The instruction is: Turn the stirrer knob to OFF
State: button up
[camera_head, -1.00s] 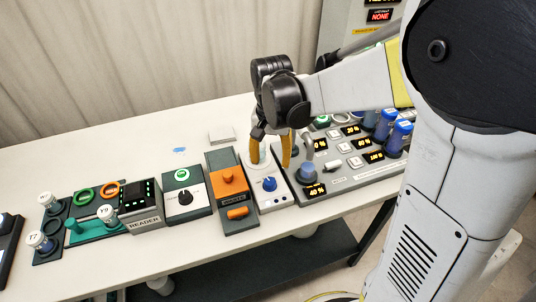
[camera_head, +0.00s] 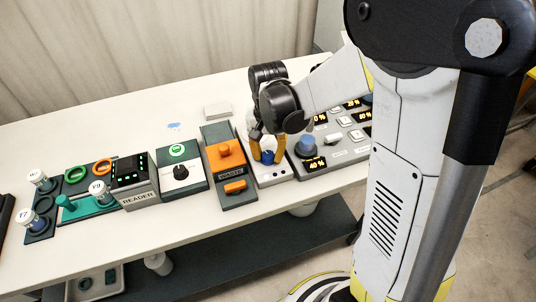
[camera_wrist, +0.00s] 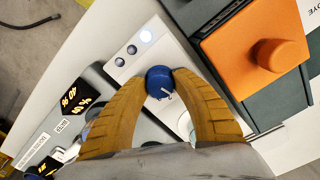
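A round blue knob (camera_head: 268,157) sits on a narrow white box (camera_head: 272,176) near the front of the table. The wrist view shows the knob (camera_wrist: 160,83) from above with a small pale pointer mark on its top. My gripper (camera_head: 268,152) points down over this box, and its two orange-brown fingers stand on either side of the knob. In the wrist view my gripper's tips (camera_wrist: 160,78) appear to touch the knob on both sides. A whitish lamp (camera_wrist: 146,36) glows on the box, beside two darker round spots. Any knob lettering is hidden or too small to read.
Left of the box stands an orange-topped module (camera_head: 227,162), then a box with a black knob (camera_head: 181,171) and a reader (camera_head: 133,180). Right is a grey panel (camera_head: 338,148) with amber displays. The table's back left is mostly clear.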

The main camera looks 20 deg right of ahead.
jog(key=c, duration=0.5)
jog(key=shift+n, duration=2.9)
jog(key=o, duration=1.2)
